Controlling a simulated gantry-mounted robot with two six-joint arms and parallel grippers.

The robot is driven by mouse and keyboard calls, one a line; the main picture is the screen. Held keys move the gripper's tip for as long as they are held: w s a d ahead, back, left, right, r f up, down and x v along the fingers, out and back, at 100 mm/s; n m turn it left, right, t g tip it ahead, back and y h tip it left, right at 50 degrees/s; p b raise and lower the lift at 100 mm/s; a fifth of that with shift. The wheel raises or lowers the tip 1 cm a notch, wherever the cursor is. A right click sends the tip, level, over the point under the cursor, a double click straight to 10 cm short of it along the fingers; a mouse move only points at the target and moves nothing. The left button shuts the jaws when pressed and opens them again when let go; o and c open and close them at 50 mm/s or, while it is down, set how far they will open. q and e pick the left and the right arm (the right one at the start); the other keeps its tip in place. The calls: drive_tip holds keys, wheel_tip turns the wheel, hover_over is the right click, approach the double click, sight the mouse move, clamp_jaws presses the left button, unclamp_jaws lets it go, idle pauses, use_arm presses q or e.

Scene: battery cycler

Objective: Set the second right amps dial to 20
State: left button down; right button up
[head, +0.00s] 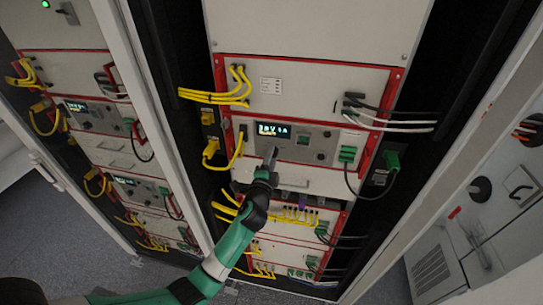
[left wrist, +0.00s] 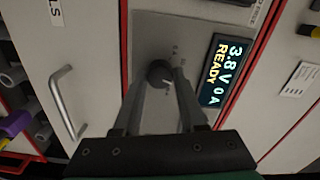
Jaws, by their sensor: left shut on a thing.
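The cycler panel (head: 295,142) in the middle rack has a lit display (head: 273,130). My left gripper (head: 271,157) is at the panel just below the display. In the left wrist view its two fingers are shut on a round dark dial (left wrist: 158,72), which has small markings around it that I cannot read. The gripper hides this dial in the head view. Another dark dial (head: 320,155) sits to the right on the same panel. My right gripper is not in view.
Yellow cables (head: 222,98) hang on the rack's left side, and green connectors (head: 347,154) with dark cables on its right. A drawer handle (left wrist: 68,102) stands out beside the panel. A second rack (head: 105,147) with similar panels is at the left.

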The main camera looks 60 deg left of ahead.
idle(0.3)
use_arm(q)
drive_tip(key=shift+c, duration=2.3)
unclamp_jaws()
drive_tip(key=shift+d, duration=0.1)
drive_tip(key=v, duration=1.1)
drive_tip(key=shift+s, duration=0.25)
drive_tip(key=shift+d, duration=0.15)
